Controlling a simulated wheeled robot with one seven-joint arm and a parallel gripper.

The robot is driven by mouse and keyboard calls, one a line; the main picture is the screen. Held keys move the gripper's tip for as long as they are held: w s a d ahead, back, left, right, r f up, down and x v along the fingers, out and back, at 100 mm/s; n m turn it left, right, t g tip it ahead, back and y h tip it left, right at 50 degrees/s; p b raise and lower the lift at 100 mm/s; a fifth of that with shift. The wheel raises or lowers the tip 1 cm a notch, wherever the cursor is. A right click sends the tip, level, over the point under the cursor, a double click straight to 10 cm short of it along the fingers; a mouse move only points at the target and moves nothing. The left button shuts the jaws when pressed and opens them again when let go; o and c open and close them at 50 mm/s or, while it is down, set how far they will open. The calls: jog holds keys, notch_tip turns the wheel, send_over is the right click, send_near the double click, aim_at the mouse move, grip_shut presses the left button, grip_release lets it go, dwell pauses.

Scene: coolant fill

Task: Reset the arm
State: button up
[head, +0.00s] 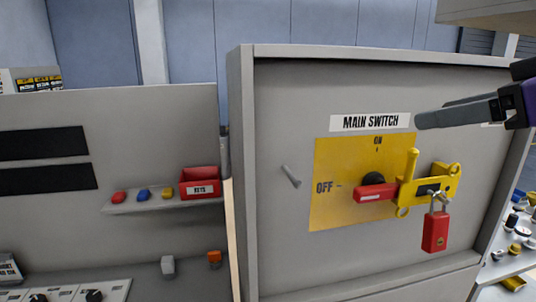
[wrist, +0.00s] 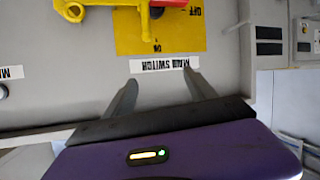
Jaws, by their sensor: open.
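My gripper (head: 418,121) comes in from the right in the head view, in front of the cabinet's upper right part, near the right end of the MAIN SWITCH label (head: 371,121). It is open and empty; in the wrist view my gripper (wrist: 158,88) shows two spread fingers with the label between and beyond them. Below it in the head view is the yellow switch plate (head: 335,170) with a red-handled switch (head: 376,192). A yellow lockout hasp (head: 444,186) sits at the handle's right. A red padlock (head: 435,231) hangs from the hasp.
The grey cabinet (head: 285,100) has a raised frame around its panel. A peg (head: 291,176) sticks out left of the plate. To the left, a shelf (head: 150,205) holds small coloured items and a red KEYS box (head: 200,184). Small parts (head: 515,248) lie at far right.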

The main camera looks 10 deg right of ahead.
notch_tip(320, 180, up, 8)
jog(key=t+y, duration=0.4)
jog(key=t, duration=0.5)
jog(key=s+d+f+m+h+b, duration=0.1)
jog(key=s+f+m+h, duration=0.3)
jog(key=f+m+h, duration=0.7)
jog(key=s+d+f+m+h+b, duration=0.1)
jog(key=s+f+m+h, duration=0.45)
jog(key=f, duration=1.15)
jog(key=s+a+f+n+g+y, duration=0.3)
jog(key=s+a+f, duration=0.4)
jog(key=s+f, duration=0.4)
jog(key=s+a+f+n+g+y+b, duration=0.1)
jog(key=s+a+f+n+g+y, duration=0.3)
jog(key=s+a+f+n, duration=0.4)
jog(key=s+f+y, duration=0.1)
jog(key=s+f, duration=0.3)
jog(key=f, duration=0.4)
jog(key=shift+s+f, duration=0.25)
jog(key=shift+s, duration=0.05)
jog(key=shift+a+n, duration=0.1)
jog(key=shift+n, duration=0.15)
jog(key=shift+c, duration=0.5)
